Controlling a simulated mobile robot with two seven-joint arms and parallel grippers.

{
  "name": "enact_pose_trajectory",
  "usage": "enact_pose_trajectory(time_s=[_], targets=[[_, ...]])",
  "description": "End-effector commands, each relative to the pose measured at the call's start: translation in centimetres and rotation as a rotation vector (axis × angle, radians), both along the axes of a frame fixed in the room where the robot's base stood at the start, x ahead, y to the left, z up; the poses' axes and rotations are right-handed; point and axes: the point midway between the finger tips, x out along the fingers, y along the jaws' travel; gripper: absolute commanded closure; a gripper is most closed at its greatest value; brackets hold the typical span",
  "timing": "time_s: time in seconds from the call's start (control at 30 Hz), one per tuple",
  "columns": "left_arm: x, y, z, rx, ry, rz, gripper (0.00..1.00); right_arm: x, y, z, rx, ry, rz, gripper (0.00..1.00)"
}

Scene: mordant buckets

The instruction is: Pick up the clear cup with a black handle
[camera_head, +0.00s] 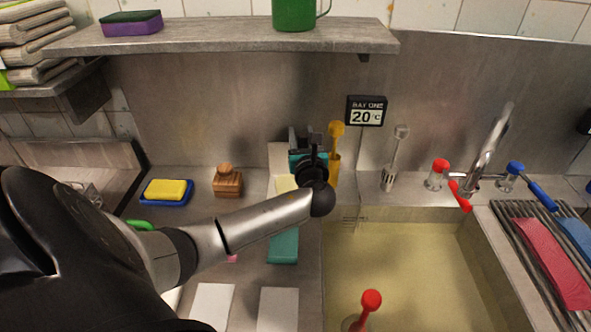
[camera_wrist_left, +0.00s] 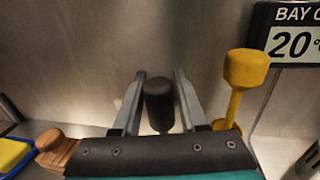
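A black, rounded handle end (camera_wrist_left: 160,102) stands upright between the fingers of my left gripper (camera_wrist_left: 160,88) in the left wrist view. Narrow gaps show on both sides of it, so the gripper looks open around the handle. The clear cup below is hidden behind the gripper body. In the head view my left gripper (camera_head: 301,138) is by the back wall, left of the yellow-handled dipper (camera_head: 336,140). My own arm covers what lies below it there. My right gripper is not in view.
The yellow dipper (camera_wrist_left: 240,90) stands close to the right finger. A wooden block (camera_head: 227,182) and a yellow sponge on a blue dish (camera_head: 167,191) lie left. A shelf (camera_head: 230,36) overhangs. The sink basin (camera_head: 420,260), with a red-knobbed handle (camera_head: 371,300), is at right.

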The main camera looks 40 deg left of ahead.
Motion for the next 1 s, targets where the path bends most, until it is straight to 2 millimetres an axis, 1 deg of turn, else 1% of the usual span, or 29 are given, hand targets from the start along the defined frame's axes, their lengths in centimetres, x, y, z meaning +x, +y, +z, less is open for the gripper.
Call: enact_pose_trajectory(time_s=[0.03,0.3,0.37,1.0], targets=[[-0.01,-0.02,-0.02,0.0,0.0,0.0,0.65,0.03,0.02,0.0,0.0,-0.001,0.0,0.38],[-0.02,-0.04,-0.04,-0.001,0.001,0.0,0.95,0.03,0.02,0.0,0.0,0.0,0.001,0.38],[-0.02,-0.04,-0.04,-0.001,0.001,0.0,1.0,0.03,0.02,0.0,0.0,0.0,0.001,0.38],[-0.02,-0.04,-0.08,-0.002,0.001,0.0,1.0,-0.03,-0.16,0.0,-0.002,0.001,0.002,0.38]])
